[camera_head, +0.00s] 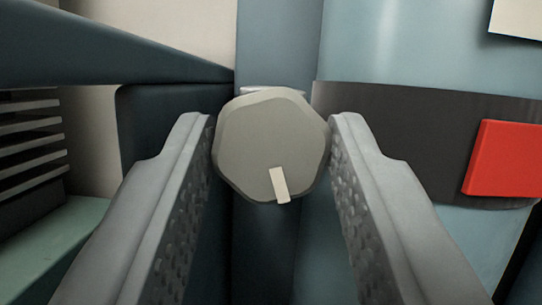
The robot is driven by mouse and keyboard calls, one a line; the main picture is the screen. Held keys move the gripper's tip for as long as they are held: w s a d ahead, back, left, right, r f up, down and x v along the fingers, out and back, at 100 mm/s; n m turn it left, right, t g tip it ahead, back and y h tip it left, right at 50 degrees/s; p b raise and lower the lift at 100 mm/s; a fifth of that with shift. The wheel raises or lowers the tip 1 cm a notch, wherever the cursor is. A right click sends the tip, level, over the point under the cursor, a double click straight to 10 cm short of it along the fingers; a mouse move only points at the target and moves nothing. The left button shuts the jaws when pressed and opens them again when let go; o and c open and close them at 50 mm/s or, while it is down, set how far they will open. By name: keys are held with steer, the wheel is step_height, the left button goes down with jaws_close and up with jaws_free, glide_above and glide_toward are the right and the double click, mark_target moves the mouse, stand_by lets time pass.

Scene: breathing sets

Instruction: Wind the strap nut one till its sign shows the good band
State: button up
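The strap nut (250,135) is a grey, many-sided knob with rounded corners in the middle of the view. A pale pointer mark (279,184) on its face points down and slightly right. My gripper (271,135) has one finger on each side of the nut, with the fingertips against its left and right edges and no clear gap. A dark strap (400,130) runs right from behind the nut around a blue-grey cylinder. A plain red block (507,160) sits on the strap at the right; I cannot tell whether it is the sign.
The blue-grey cylinder (420,50) fills the right side, with a pale label (518,18) at the top right. A dark blue bar (100,50) crosses the upper left. Dark slats (35,140) stand at the left above a green ledge (50,235).

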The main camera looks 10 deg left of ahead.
steer(key=m+h, duration=0.1)
steer(key=m, duration=0.2)
steer(key=m+h, duration=0.2)
steer(key=m, duration=0.1)
steer(key=shift+a, duration=0.15)
steer(key=o, duration=0.7)
steer(key=shift+n+t, duration=0.3)
